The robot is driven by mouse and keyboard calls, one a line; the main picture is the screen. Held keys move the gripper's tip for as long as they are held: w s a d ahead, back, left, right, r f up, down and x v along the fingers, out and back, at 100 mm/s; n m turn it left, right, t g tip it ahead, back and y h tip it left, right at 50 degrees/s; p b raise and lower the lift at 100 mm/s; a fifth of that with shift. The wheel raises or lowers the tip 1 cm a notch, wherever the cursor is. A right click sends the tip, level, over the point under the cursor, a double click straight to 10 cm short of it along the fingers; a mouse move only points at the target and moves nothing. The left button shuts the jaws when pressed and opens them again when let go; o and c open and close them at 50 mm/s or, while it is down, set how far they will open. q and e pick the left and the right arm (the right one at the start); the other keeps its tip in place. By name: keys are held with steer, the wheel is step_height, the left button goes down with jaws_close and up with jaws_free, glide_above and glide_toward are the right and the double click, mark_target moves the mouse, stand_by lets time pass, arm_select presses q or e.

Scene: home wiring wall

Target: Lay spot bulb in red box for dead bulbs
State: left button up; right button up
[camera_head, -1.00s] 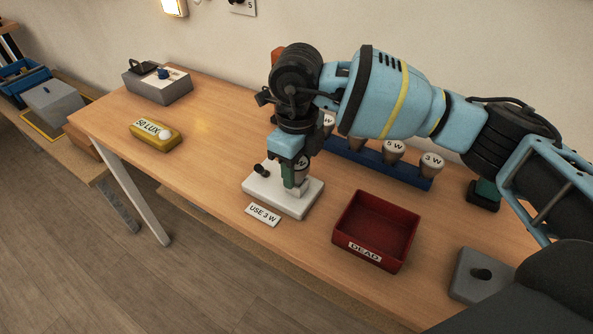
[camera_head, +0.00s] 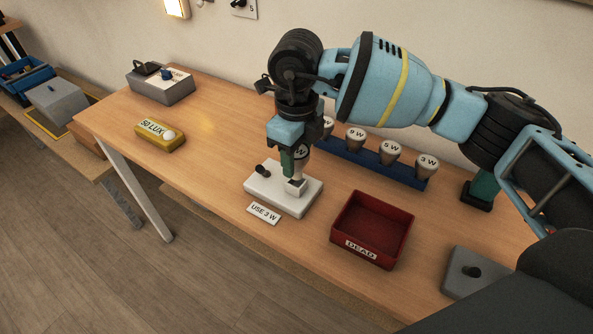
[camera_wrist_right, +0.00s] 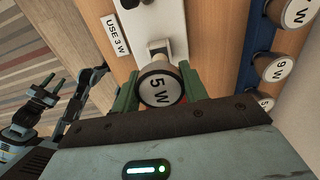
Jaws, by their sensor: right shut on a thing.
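The spot bulb (camera_wrist_right: 158,90), with a white "5 W" face and dark rim, is gripped between the green fingers of my right gripper (camera_wrist_right: 160,88). In the head view my right gripper (camera_head: 299,160) is shut on the bulb over the white lamp base (camera_head: 262,192). The bulb's lower end is just above or at the square socket; I cannot tell if they touch. The red box (camera_head: 375,222), labelled DEAD, stands open and empty right of the base.
A blue rack (camera_head: 372,169) with several bulbs stands behind the base. A "USE 3 W" card (camera_head: 264,213) lies in front. A grey switch box (camera_head: 470,274) is right of the red box. A yellow lux meter (camera_head: 160,136) and a grey box (camera_head: 163,88) are left.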

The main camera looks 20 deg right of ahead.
arm_select(q)
steer(key=shift+w+r+p, duration=0.3)
steer(key=shift+r+p, duration=0.1)
steer(key=shift+r, duration=0.15)
arm_select(e)
steer(key=shift+r, duration=0.85)
arm_select(q)
steer(key=shift+s, duration=0.1)
arm_select(e)
steer(key=n, duration=0.2)
steer(key=s+d+n, duration=0.1)
steer(key=n, duration=0.3)
steer(key=shift+s+d+f, duration=0.2)
steer(key=shift+s, duration=0.15)
arm_select(q)
steer(key=shift+s+f, duration=0.5)
steer(key=shift+s, duration=0.4)
arm_select(e)
steer(key=s+d+n, duration=0.2)
steer(key=s+n, duration=0.1)
steer(key=n, duration=0.8)
steer(key=s+d+n, duration=0.2)
steer(key=s+n, duration=0.2)
steer(key=n, duration=0.7)
steer(key=shift+f, duration=0.45)
steer(key=shift+s+d, duration=0.1)
steer(key=shift+s, duration=0.05)
